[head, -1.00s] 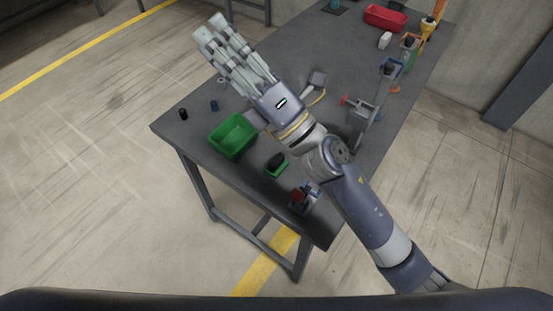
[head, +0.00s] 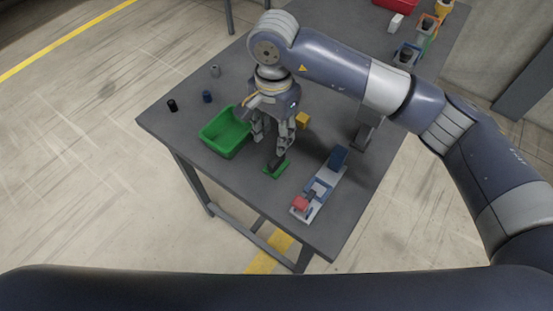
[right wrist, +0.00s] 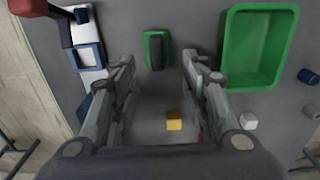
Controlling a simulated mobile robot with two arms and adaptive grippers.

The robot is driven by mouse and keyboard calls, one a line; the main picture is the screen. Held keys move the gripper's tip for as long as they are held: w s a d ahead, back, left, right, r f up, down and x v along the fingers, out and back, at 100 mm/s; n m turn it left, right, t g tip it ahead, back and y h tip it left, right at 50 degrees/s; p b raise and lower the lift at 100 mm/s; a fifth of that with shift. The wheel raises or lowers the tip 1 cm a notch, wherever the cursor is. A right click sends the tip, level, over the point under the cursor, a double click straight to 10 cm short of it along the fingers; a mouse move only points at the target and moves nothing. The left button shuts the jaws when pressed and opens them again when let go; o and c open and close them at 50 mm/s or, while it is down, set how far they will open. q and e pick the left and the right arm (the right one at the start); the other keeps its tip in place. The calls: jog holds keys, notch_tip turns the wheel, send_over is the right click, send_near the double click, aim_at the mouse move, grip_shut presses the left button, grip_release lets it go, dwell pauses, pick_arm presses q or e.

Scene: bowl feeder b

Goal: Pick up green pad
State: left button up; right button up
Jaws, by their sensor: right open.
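The green pad (head: 275,170) lies on the grey table with a dark block (head: 277,160) on it. It also shows in the right wrist view (right wrist: 148,52), at the top between my fingers, with the dark block (right wrist: 157,52) along its middle. My right gripper (head: 272,150) points down just above and behind the pad. In the right wrist view its fingers (right wrist: 163,75) are spread wide with nothing between them. I cannot tell from these views whether a fingertip touches the block. My left gripper is not in view.
A green bin (head: 226,133) stands left of the pad. A grey and blue fixture with a red part (head: 320,190) stands to the right. A yellow block (head: 302,120) lies behind the gripper. Small dark cylinders (head: 172,105) stand at the left edge.

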jog(key=p, duration=0.1)
send_over(277, 159)
jog(key=f, duration=0.5)
jog(key=shift+a+f, duration=0.1)
jog(key=shift+a, duration=0.1)
notch_tip(277, 159, down, 5)
jog(key=shift+d+r+p, duration=0.1)
jog(key=shift+r+p, duration=0.05)
jog(key=shift+p, duration=0.95)
jog(key=shift+w+f, duration=0.1)
jog(key=shift+f, duration=0.2)
grip_shut()
